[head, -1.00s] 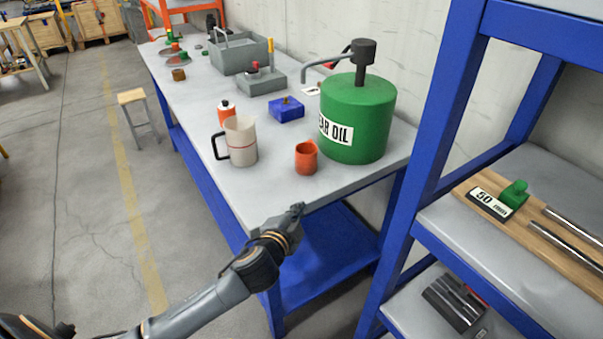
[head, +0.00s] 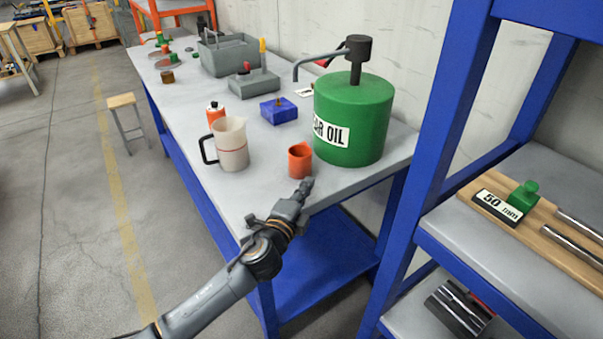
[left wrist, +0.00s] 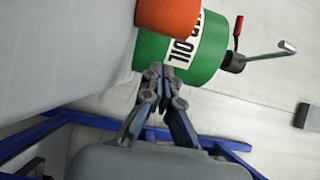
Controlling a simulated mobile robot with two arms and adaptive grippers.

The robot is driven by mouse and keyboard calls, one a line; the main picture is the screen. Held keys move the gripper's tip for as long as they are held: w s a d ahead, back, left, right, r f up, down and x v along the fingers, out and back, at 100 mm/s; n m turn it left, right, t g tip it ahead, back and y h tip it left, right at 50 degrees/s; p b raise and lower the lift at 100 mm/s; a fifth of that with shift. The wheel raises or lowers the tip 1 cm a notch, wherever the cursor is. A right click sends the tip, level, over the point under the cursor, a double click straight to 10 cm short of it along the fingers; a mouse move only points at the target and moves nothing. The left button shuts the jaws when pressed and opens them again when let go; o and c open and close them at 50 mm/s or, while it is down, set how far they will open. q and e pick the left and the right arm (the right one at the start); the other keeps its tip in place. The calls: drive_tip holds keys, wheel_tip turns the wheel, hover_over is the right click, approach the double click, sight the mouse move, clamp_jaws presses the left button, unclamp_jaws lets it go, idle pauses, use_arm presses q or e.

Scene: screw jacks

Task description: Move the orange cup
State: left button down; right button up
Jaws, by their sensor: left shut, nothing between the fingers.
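The orange cup (head: 300,160) stands upright near the front edge of the grey workbench (head: 240,185), just left of the green oil drum (head: 352,120). My left gripper (head: 305,184) is at the bench's front edge, close to the near side of the cup, shut and empty. In the left wrist view, the cup (left wrist: 168,17) shows at the top, cut off by the frame, with the green drum (left wrist: 190,48) behind it. The shut fingertips (left wrist: 158,72) point toward them. Whether the fingertips touch the cup is not clear. My right gripper is not in view.
A clear measuring jug (head: 231,145) with a black handle stands left of the cup. A blue block (head: 279,110) and an orange-and-white bottle (head: 215,112) sit farther back. A blue shelf rack (head: 435,140) stands at the right. The bench front-left is clear.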

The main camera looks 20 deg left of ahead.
sight(298, 167)
use_arm(q)
drive_tip(key=shift+w+a, duration=0.4)
drive_tip(key=shift+w, duration=0.3)
drive_tip(key=shift+w+a, duration=0.4)
drive_tip(key=shift+w, duration=0.35)
drive_tip(key=shift+w+a, duration=0.4)
drive_tip(key=shift+w, duration=0.3)
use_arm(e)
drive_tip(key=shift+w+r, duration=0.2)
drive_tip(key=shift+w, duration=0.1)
use_arm(q)
drive_tip(key=shift+w+a, duration=1)
drive_tip(key=shift+w, duration=0.2)
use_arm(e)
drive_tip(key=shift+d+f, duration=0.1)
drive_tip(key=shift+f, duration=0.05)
use_arm(q)
drive_tip(key=shift+s+f, duration=0.1)
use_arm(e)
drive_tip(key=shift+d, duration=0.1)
